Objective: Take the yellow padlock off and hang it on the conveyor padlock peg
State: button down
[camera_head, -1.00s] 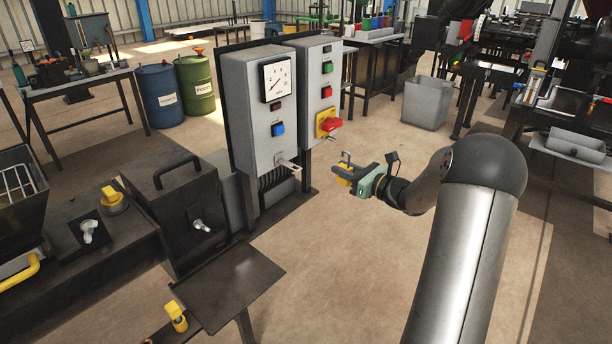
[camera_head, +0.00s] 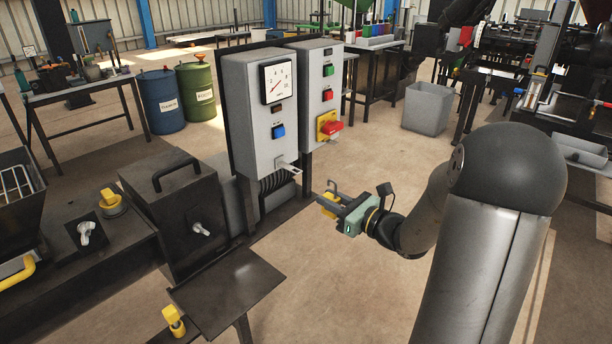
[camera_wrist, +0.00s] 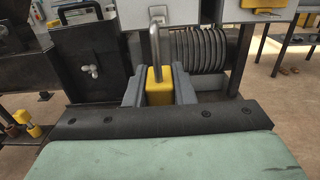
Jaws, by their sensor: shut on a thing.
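My gripper (camera_head: 330,204) is shut on the yellow padlock (camera_wrist: 159,88) and holds it in the air, in front of and below the grey control boxes in the head view. In the wrist view the padlock's yellow body sits between the jaws, with its metal shackle (camera_wrist: 154,45) standing up. The padlock also shows in the head view (camera_head: 327,209) as a small yellow piece at the fingertips. A metal peg (camera_head: 288,167) sticks out at the bottom of the left control box, left of and above my gripper. I cannot tell whether it is the conveyor padlock peg.
The left control box (camera_head: 258,120) has a gauge and a blue button. The right box (camera_head: 318,90) carries a red-yellow rotary switch (camera_head: 328,127). A dark box with a handle (camera_head: 180,220) and a flat dark plate (camera_head: 228,290) stand at left. Open floor lies below my gripper.

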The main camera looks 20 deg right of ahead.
jog(key=shift+w, duration=0.1)
jog(key=shift+b+x, duration=0.35)
jog(key=shift+x, duration=2.4)
jog(key=shift+w+a, duration=0.1)
jog(key=shift+a, duration=0.05)
jog(key=shift+b+x, duration=0.35)
jog(key=shift+x, duration=0.95)
jog(key=shift+w, duration=0.1)
jog(key=shift+w+a+b, duration=0.3)
jog(key=shift+w+a, duration=0.05)
jog(key=shift+w, duration=0.25)
jog(key=shift+f, duration=0.15)
